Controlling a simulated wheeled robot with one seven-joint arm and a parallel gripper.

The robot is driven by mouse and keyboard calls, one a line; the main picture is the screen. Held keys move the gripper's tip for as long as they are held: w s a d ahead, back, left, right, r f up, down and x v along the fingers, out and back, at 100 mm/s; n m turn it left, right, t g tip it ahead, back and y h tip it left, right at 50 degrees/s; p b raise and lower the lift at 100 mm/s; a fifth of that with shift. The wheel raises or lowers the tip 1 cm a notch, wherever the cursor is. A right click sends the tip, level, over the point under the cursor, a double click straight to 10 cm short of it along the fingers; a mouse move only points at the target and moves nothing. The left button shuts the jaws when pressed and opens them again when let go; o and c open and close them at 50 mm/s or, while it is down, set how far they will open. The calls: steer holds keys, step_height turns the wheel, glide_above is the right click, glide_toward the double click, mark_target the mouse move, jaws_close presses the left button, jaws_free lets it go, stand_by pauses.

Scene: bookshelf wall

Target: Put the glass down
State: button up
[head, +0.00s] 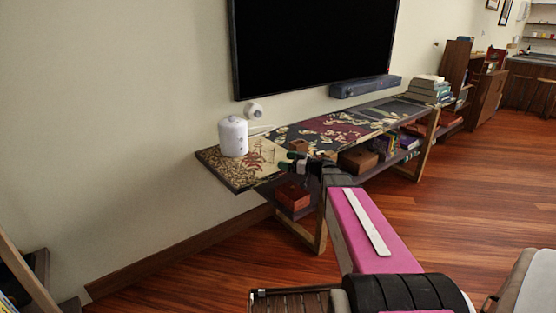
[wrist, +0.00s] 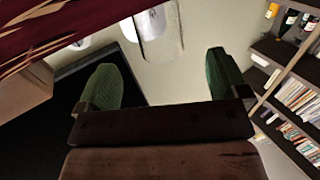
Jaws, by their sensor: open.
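A clear glass-like shape (wrist: 160,38) shows at the top middle of the wrist view, just beyond the fingertips. It is apart from both fingers, and its top end is cut off by the frame edge. I cannot tell what it rests on. My gripper (wrist: 164,75) has green-padded fingers spread wide, with nothing between them. In the head view my gripper (head: 304,160) is small and dark, over the front edge of the patterned console table (head: 335,128). I cannot make out the glass clearly there.
A white canister (head: 233,137) stands on the table's left end. A black television (head: 315,45) hangs above, with a soundbar (head: 365,86) below it. Books (head: 430,88) are stacked at the far right end. Boxes (head: 358,159) sit on the lower shelf. The wooden floor at right is clear.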

mark_target(267, 150)
steer(key=shift+o, duration=0.5)
steer(key=shift+s+d+r, duration=0.15)
steer(key=shift+s+d, duration=0.1)
steer(key=shift+d, duration=0.2)
step_height(267, 150, up, 6)
steer(key=r+g+h, duration=0.1)
steer(key=g+h, duration=0.1)
steer(key=h, duration=0.2)
steer(key=x, duration=1.1)
steer(key=shift+w+a+f, duration=0.15)
steer(key=shift+w+a, duration=0.1)
steer(key=shift+w, duration=0.05)
steer(key=c, duration=1.2)
steer(key=shift+o, duration=0.2)
